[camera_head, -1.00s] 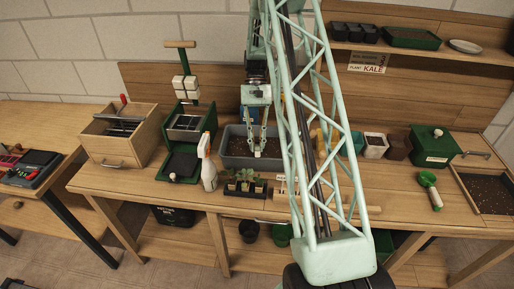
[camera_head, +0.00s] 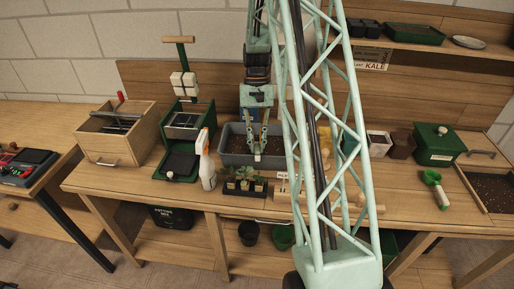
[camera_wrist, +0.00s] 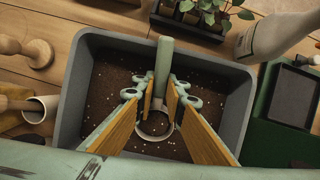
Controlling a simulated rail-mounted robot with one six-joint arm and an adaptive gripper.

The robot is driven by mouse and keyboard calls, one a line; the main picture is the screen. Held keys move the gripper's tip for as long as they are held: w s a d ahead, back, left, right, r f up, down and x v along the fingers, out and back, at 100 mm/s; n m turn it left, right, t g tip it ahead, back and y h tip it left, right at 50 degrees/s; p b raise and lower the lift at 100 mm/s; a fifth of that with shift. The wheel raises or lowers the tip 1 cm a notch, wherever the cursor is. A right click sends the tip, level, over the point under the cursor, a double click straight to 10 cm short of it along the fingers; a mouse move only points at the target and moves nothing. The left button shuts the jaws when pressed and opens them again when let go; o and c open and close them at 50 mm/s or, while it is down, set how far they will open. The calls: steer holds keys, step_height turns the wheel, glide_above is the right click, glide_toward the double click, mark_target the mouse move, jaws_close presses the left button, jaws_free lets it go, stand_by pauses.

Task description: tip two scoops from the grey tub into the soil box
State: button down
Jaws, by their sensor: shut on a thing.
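The grey tub (camera_head: 226,158) stands at the back of the bench, holding dark brown mix with white specks. My gripper (camera_head: 258,153) points down into it; it also shows in the wrist view (camera_wrist: 164,98). Its wood-coloured pads are closed on a scoop with a pale green handle (camera_wrist: 164,62). The scoop's round rim (camera_wrist: 141,131) shows between the fingers at the mix, and the fingers hide part of it. I cannot tell how full the scoop is. A shallow wooden-sided box of dark soil (camera_head: 462,171), apparently the soil box, lies at the far right.
A white spray bottle (camera_head: 207,170) and a black seedling tray (camera_head: 245,187) stand in front of the tub. A green lidded box (camera_head: 437,147) and a green hand tool (camera_head: 435,187) are left of the soil box. My lattice arm hides part of the bench.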

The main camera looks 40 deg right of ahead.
steer(key=shift+s+a+r+t+h+b, duration=0.35)
steer(key=shift+r+t+h, duration=0.15)
steer(key=shift+r, duration=1.25)
steer(key=shift+s+a+r+t+h+b, duration=0.3)
steer(key=shift+s+r+t+h+b, duration=0.15)
steer(key=shift+r, duration=1.25)
steer(key=shift+s+a+r+t+h+b, duration=0.3)
steer(key=shift+r+t, duration=0.25)
steer(key=shift+r, duration=1.2)
steer(key=c, duration=3.3)
jaws_free()
jaws_close()
steer(key=shift+d, duration=0.1)
